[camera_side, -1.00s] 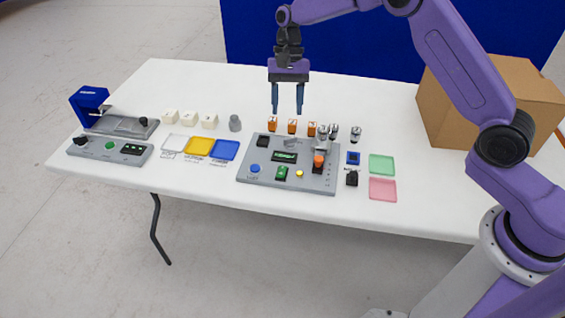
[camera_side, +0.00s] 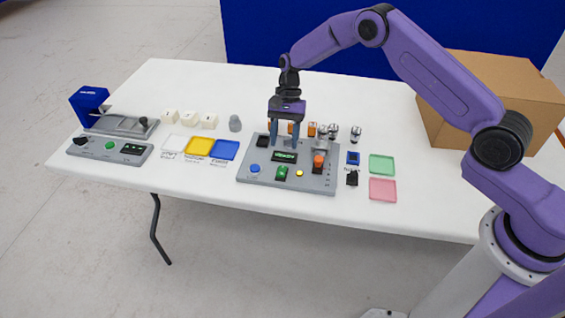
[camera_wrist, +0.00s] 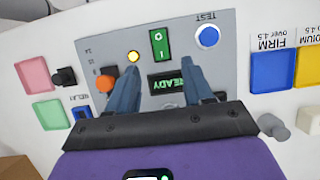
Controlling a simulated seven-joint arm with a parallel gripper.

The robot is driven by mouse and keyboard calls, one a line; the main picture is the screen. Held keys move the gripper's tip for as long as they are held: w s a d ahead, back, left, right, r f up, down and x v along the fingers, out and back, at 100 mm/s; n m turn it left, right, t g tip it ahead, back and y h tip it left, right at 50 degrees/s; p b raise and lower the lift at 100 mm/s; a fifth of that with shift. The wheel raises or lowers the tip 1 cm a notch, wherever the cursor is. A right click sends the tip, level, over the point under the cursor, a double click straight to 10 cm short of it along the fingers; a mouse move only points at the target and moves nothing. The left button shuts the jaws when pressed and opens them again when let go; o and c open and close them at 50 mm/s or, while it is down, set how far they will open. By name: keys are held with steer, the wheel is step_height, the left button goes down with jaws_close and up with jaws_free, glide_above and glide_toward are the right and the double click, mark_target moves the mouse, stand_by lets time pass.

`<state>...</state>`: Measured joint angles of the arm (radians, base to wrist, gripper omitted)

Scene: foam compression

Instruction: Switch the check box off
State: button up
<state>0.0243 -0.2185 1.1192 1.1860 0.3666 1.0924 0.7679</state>
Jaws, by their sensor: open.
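A grey control box (camera_side: 248,176) lies on the table with a lit green display (camera_side: 284,156) reading READY, also seen in the wrist view (camera_wrist: 165,83). Near its front edge is a green rocker switch (camera_side: 282,173); in the wrist view the rocker (camera_wrist: 158,45) shows I and O marks. Which box the task calls the check box is not labelled legibly. My gripper (camera_side: 283,145) is open and empty, pointing down over the back half of the grey box. In the wrist view its fingertips (camera_wrist: 160,70) sit apart, either side of the display, short of the rocker.
The box also carries a blue TEST button (camera_wrist: 207,36), a yellow light (camera_wrist: 133,57) and an orange knob (camera_side: 319,160). Orange blocks and metal weights (camera_side: 356,133) stand behind it. Coloured trays (camera_side: 224,150) lie left, green and pink trays (camera_side: 382,189) right. A cardboard box (camera_side: 490,100) is at back right.

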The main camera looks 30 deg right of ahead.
mark_target(282, 170)
steer(key=x, duration=0.8)
